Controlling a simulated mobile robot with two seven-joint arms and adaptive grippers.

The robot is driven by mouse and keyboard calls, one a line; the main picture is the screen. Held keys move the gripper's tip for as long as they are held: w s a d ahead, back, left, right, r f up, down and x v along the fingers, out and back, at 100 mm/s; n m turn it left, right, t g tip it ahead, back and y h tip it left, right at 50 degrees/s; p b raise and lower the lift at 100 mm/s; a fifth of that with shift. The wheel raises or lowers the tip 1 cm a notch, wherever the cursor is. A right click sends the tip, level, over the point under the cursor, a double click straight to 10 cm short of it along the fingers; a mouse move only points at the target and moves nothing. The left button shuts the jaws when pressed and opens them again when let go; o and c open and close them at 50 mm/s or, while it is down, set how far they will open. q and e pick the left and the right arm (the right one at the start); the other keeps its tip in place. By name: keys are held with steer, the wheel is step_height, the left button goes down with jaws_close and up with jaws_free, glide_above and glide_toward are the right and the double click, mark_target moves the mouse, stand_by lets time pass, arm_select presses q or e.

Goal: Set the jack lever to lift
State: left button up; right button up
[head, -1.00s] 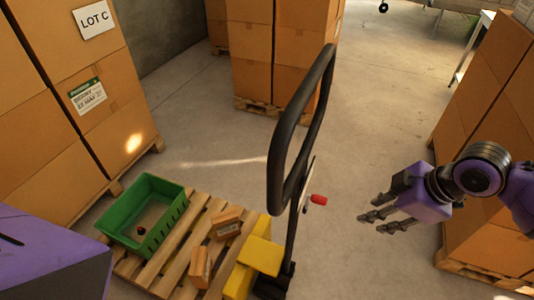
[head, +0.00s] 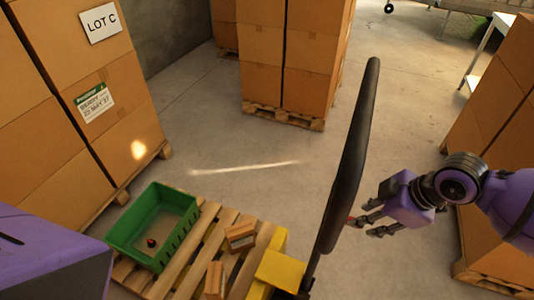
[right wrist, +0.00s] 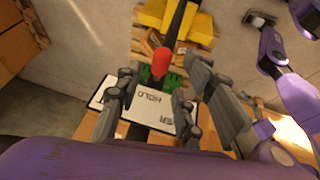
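The pallet jack's black handle (head: 352,150) stands tall at centre right in the head view. The jack lever's red knob (right wrist: 162,62) shows in the right wrist view, in front of a white plate (right wrist: 150,102). "HOLD" reads upside down on the plate, and the other words are partly hidden. My right gripper (head: 368,222) is just right of the handle, fingers spread and pointing at it. In the right wrist view the knob appears between the open fingertips; contact cannot be told. In the head view the handle hides most of the lever.
A wooden pallet (head: 190,262) at the front carries a green crate (head: 118,238) and small boxes (head: 240,236). The jack's yellow body (head: 280,270) is beside them. Stacked cartons stand left (head: 95,130), at the back (head: 290,60) and right (head: 490,110). The middle floor is clear.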

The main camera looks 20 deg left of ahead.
steer(key=x, duration=0.4)
jaws_close()
stand_by(0.4)
